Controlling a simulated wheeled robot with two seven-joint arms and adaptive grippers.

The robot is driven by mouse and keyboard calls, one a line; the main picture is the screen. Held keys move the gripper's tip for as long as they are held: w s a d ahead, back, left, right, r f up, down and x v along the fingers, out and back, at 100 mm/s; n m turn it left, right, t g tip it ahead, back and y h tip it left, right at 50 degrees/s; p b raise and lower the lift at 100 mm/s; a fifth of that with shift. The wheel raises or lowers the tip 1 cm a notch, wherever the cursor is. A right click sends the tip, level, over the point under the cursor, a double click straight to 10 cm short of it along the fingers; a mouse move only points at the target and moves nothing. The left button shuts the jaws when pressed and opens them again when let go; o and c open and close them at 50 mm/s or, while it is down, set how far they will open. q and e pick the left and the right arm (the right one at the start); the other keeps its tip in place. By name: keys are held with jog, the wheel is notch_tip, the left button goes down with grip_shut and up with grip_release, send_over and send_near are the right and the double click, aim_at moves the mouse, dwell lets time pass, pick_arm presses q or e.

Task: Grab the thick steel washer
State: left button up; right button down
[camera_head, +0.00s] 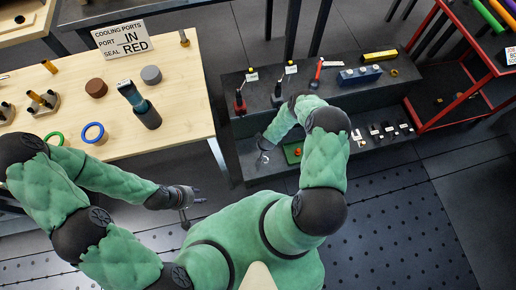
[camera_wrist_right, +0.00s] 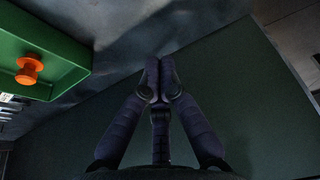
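I cannot clearly make out a thick steel washer in either view. A grey round piece (camera_head: 151,75) lies on the wooden table, but I cannot tell whether it is a washer. My right gripper (camera_head: 264,146) is over the left part of the dark lower shelf, beside a green tray (camera_head: 292,153). In the right wrist view its fingers (camera_wrist_right: 159,75) meet at the tips, with nothing visible between them. The green tray (camera_wrist_right: 62,48) is at upper left there, holding an orange spool-shaped part (camera_wrist_right: 29,68). My left gripper (camera_head: 197,199) has its fingers apart and is empty, below the wooden table.
Small parts (camera_head: 375,131) lie right of my right arm. Tools and a blue block (camera_head: 360,76) occupy the upper shelf. A red rack (camera_head: 440,115) stands right.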

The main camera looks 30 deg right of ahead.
jog(key=b+x, duration=0.5)
jog(key=x, duration=0.4)
jog(key=shift+w+f, duration=0.1)
jog(key=shift+f, duration=0.25)
jog(key=shift+s+a+r, duration=0.1)
jog(key=shift+s, duration=0.35)
jog(key=shift+s+a+r, duration=0.1)
jog(key=shift+s+a, duration=0.05)
jog(key=shift+s, duration=0.3)
pick_arm(q)
jog(key=shift+f, duration=2.5)
pick_arm(e)
jog(key=shift+s+a, duration=0.25)
jog(key=shift+s, duration=0.8)
